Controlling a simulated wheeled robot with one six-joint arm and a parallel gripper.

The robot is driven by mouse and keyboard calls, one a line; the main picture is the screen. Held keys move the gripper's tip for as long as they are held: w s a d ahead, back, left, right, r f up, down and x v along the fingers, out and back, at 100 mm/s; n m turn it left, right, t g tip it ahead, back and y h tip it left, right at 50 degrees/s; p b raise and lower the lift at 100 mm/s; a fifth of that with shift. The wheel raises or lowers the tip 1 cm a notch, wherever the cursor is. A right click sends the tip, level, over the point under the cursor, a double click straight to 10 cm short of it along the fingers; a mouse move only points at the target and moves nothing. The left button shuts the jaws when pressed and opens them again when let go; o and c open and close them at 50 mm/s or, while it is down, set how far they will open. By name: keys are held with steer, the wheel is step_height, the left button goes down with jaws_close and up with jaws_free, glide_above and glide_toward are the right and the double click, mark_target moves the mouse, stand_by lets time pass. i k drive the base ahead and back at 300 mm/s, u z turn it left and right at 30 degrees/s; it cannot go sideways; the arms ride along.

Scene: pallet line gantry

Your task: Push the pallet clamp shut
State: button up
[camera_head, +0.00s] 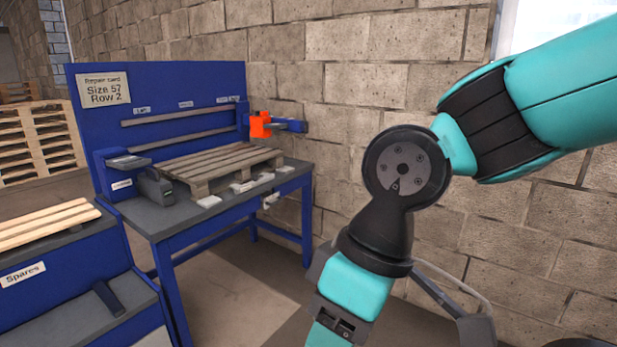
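A wooden pallet (222,163) lies flat on the grey top of a blue workbench (160,222). At the bench's back right corner, an orange block (260,124) sits beside a blue arm (290,125) that sticks out to the right. At the left end is a grey plate on a blue bracket (112,172), with a small label I cannot read. I cannot tell for certain which of these is the pallet clamp, or how far it is open. My teal and black arm crosses the right side, apart from the bench; my gripper is out of view below the frame.
A dark grey block (155,188) stands by the pallet's left end. A unit labelled "Spares" (24,273) holds planks at left. A block wall stands behind; floor is open in front.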

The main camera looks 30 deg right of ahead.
mark_target(256, 181)
steer(key=z, duration=0.2)
steer(key=i, duration=2.4)
steer(key=z, duration=0.05)
